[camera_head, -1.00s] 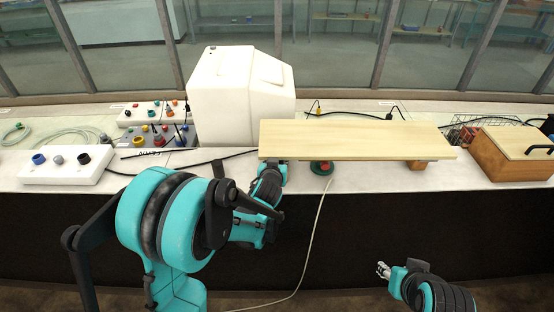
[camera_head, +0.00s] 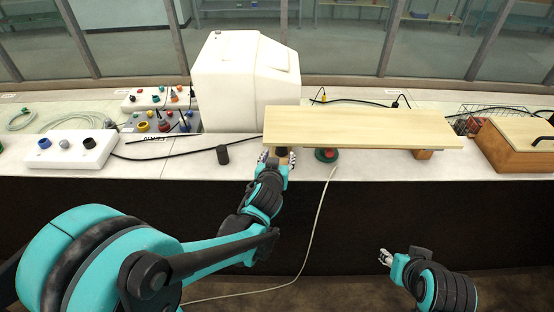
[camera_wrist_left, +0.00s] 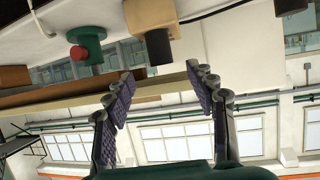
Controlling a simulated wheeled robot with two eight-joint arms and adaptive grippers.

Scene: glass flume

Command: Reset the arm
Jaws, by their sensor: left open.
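My left gripper (camera_head: 277,160) is at the counter's front edge, under the left end of a pale wooden board (camera_head: 360,128). In the left wrist view its fingers (camera_wrist_left: 160,78) are spread apart with nothing held between them. A wooden block (camera_wrist_left: 150,14) with a dark end piece (camera_wrist_left: 158,46) is ahead of the fingertips. In the head view my left arm hides part of that area. My right gripper (camera_head: 385,257) is in front of the counter, small and low in the picture; its opening is unclear.
A green base with a red button (camera_head: 326,155) is right of my left gripper. A black cylinder (camera_head: 222,154) stands to its left. A white housing (camera_head: 244,82), a socket box (camera_head: 72,149) and a wooden case (camera_head: 512,150) line the counter. A cable hangs down the front.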

